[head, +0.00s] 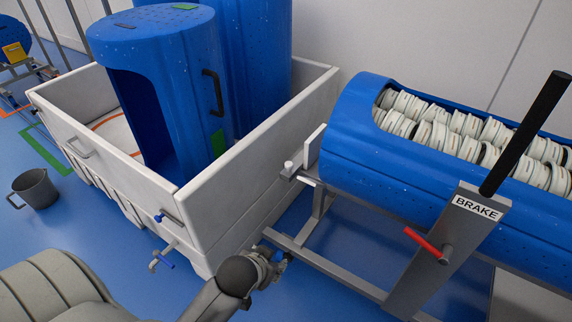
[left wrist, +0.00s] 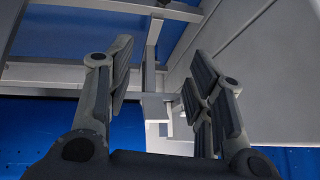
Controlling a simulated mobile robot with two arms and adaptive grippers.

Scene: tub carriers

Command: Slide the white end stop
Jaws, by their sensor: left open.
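The white end stop (head: 314,145) is a small upright plate at the left end of the blue tub lying on the metal carrier. A small pale knob (head: 289,167) on a bar is just below and left of it. My left gripper (head: 282,258) is low in front of the carrier frame, below the end stop and apart from it. In the left wrist view its two fingers (left wrist: 160,88) are spread, with nothing held between them. Pale frame parts (left wrist: 155,107) show beyond the fingers; I cannot tell whether the end stop is among them. My right gripper is not in view.
The lying blue tub (head: 345,150) holds many white discs. A post marked BRAKE (head: 476,207), with black and red handles, stands at right. A white bin (head: 225,180) with upright blue tubs is at left. A grey jug (head: 37,189) stands on the floor.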

